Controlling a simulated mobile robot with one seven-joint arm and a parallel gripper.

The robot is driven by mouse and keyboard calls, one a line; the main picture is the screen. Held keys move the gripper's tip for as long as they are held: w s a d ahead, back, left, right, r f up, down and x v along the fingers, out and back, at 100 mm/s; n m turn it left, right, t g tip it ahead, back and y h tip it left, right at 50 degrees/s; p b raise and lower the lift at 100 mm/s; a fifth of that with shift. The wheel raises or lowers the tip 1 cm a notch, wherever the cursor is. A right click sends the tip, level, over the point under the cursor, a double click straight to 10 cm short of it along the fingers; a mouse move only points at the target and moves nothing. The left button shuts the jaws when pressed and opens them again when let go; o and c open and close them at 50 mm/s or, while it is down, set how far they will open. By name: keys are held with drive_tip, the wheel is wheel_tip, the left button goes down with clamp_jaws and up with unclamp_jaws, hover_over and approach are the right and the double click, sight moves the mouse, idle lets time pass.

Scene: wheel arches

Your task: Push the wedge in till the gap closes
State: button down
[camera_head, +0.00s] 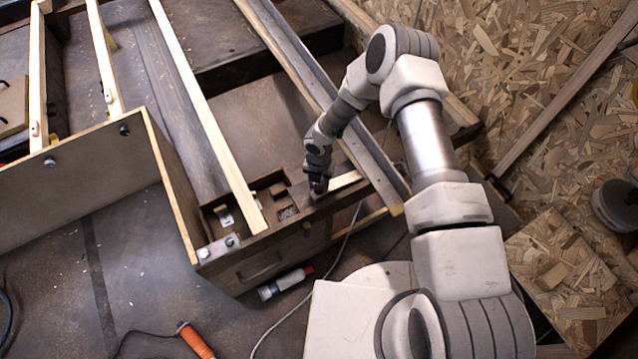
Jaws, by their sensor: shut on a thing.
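My gripper (318,190) is at the near end of the wooden frame, low down beside a metal rail. It is shut on a pale wooden wedge (345,181), which lies to its right and reaches toward the rail (372,168). The jaws are small and dark here, and the wedge's end inside them is hidden. A dark wooden block (300,196) sits just left of the gripper. The gap at the wedge is too small to make out from this view.
Long pale battens (205,115) run away from me across the frame. A plywood panel (80,180) stands at the left. Chipboard (550,90) covers the right side.

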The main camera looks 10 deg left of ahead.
sight(333, 184)
idle(0.8)
drive_tip(key=shift+w+d+b, duration=0.2)
drive_tip(key=shift+w+d, duration=0.6)
drive_tip(key=shift+d, duration=0.25)
drive_tip(key=shift+w+d+b, duration=0.15)
drive_tip(key=shift+w+d, duration=0.65)
drive_tip(key=shift+d, duration=0.25)
drive_tip(key=shift+c, duration=2.3)
unclamp_jaws()
drive_tip(key=shift+s, duration=0.1)
wheel_tip(333, 184, up, 18)
drive_tip(key=p, duration=0.5)
drive_tip(key=shift+f, duration=0.25)
drive_tip(key=shift+r, duration=0.1)
